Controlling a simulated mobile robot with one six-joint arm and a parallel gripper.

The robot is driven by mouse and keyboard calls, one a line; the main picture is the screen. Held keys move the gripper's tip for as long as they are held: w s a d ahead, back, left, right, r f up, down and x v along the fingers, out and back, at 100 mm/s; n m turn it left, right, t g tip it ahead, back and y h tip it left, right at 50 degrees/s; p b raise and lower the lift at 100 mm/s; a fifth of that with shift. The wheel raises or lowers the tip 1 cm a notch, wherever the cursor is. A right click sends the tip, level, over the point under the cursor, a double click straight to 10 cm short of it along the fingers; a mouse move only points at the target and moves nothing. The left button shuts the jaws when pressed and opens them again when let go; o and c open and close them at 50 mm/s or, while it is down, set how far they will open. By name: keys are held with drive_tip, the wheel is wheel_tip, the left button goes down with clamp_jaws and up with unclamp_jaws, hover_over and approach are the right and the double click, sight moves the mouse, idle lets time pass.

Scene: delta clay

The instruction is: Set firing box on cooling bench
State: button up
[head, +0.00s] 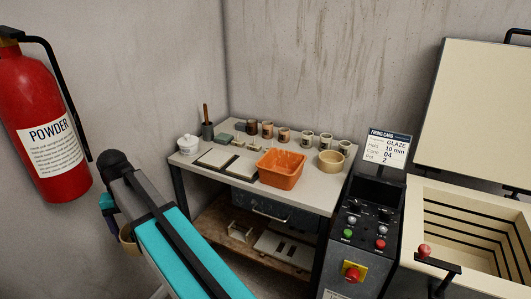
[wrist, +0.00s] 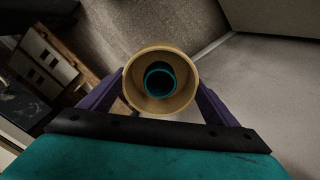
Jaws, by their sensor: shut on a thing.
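My gripper (wrist: 160,88) is shut on a round tan firing box (wrist: 184,96), with its purple fingers on either side. In the wrist view I look down into the open box and see a teal round piece (wrist: 160,79) inside it. In the head view a small part of the box (head: 126,236) shows beside my arm, which hides the rest. The cooling bench (head: 312,193) is the pale-topped table in the corner. My gripper and the box are to the left of it, apart from its top.
On the bench are an orange basket (head: 281,168), a tan round bowl (head: 331,161), several cups at the back, flat slabs (head: 215,158) and a white lidded jar (head: 188,145). A fire extinguisher (head: 42,120) hangs left. A control box (head: 361,232) and open kiln (head: 455,207) stand right.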

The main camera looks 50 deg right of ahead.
drive_tip(key=s+d+r+m+p, duration=0.1)
drive_tip(key=s+d+m+p, duration=0.25)
drive_tip(key=d, duration=0.65)
drive_tip(key=s+d+r+m+p, duration=0.2)
drive_tip(key=s+d+m, duration=0.3)
drive_tip(key=d, duration=0.6)
drive_tip(key=s+d+r+m+p, duration=0.1)
drive_tip(key=s+d+m+p, duration=0.3)
drive_tip(key=d, duration=0.6)
drive_tip(key=s+d+r+m+p, duration=0.2)
drive_tip(key=s+d+m, duration=0.4)
drive_tip(key=s+d, duration=0.3)
drive_tip(key=s+d+r+m+p, duration=0.2)
drive_tip(key=s+d+m+p, duration=0.2)
drive_tip(key=s+d, duration=0.5)
drive_tip(key=s+m, duration=0.2)
drive_tip(key=s, duration=0.6)
drive_tip(key=shift+s+r+m+p, duration=0.3)
drive_tip(key=shift+s+m+p, duration=0.05)
drive_tip(key=shift+d, duration=0.1)
